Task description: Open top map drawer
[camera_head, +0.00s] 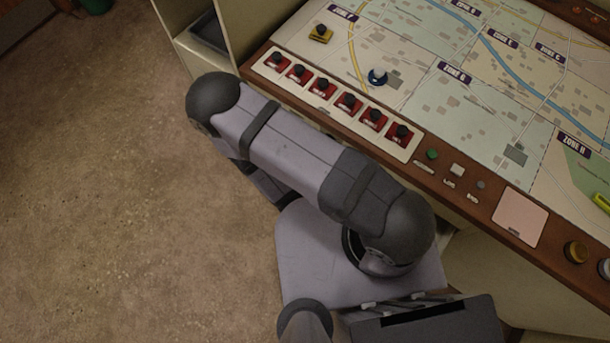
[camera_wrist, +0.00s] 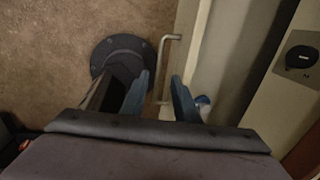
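In the wrist view, a pale metal bar handle (camera_wrist: 161,72) stands on the outer side of a cream drawer front (camera_wrist: 187,32). My gripper (camera_wrist: 161,76) is open, with one dark blue finger on each side of the bar in the picture. I cannot tell whether either finger touches it. A paler grey strip (camera_wrist: 228,50) behind the front looks like the inside of a drawer that is partly out. A small blue and white thing shows low beside the right finger. In the head view my arm hides the gripper and the handle.
The console's wooden edge (camera_head: 468,222) runs diagonally, with a row of red-based black knobs on a pale panel (camera_head: 264,69) above it. A map surface (camera_head: 432,108) lies behind. A cream cabinet with a dark recess (camera_head: 208,32) stands upper left. The brown floor (camera_head: 110,190) at left is clear.

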